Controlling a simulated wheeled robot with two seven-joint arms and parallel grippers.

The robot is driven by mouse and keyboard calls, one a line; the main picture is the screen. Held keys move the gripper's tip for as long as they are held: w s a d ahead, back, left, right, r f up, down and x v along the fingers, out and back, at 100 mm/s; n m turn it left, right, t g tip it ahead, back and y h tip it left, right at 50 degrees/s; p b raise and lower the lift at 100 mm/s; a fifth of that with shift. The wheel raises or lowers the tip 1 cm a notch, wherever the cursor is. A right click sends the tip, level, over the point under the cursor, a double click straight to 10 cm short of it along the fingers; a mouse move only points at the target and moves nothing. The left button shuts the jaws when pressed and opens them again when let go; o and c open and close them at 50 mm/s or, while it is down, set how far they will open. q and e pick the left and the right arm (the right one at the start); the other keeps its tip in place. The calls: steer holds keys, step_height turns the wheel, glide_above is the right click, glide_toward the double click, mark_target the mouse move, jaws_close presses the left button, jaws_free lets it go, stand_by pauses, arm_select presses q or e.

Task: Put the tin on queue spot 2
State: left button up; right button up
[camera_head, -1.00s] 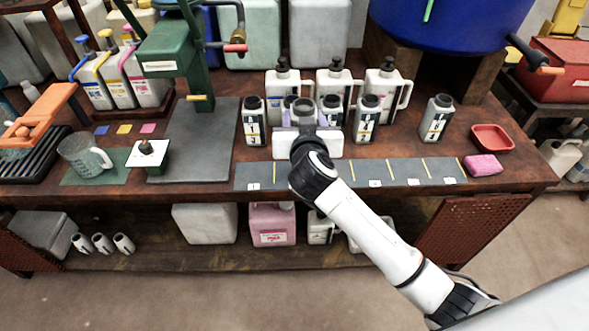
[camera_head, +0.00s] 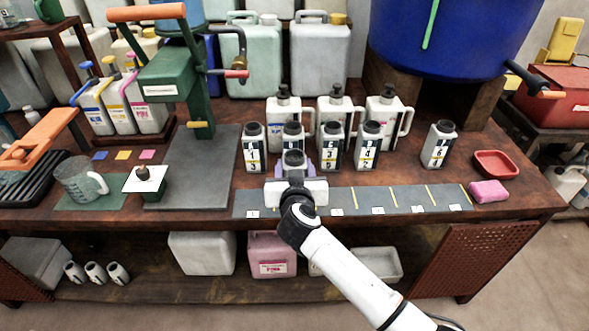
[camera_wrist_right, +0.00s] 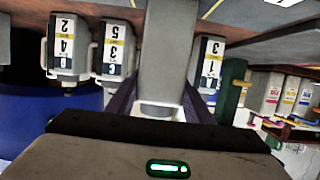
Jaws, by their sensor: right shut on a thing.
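My right gripper (camera_head: 294,168) is shut on a grey tin (camera_head: 293,157), its purple fingers on either side. The tin's plain side fills the middle of the right wrist view (camera_wrist_right: 166,55). It is over the back edge of the grey queue strip (camera_head: 397,199); whether it touches the strip I cannot tell. The strip has yellow dividing lines and small white labels along its front. The second spot from the left is hidden behind my gripper and wrist. My left gripper is not in view.
Another tin (camera_head: 438,145) stands apart. A pink sponge (camera_head: 488,191) lies at the strip's right end. The strip's right part is clear.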

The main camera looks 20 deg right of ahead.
steer(key=shift+r, duration=0.15)
steer(key=o, duration=1.4)
steer(key=shift+f, duration=0.2)
steer(key=shift+s+r, duration=0.1)
steer(key=shift+r, duration=0.15)
steer(key=p+v, duration=0.2)
steer(key=v, duration=0.9)
steer(key=shift+s+a, duration=0.15)
steer(key=shift+s, duration=0.2)
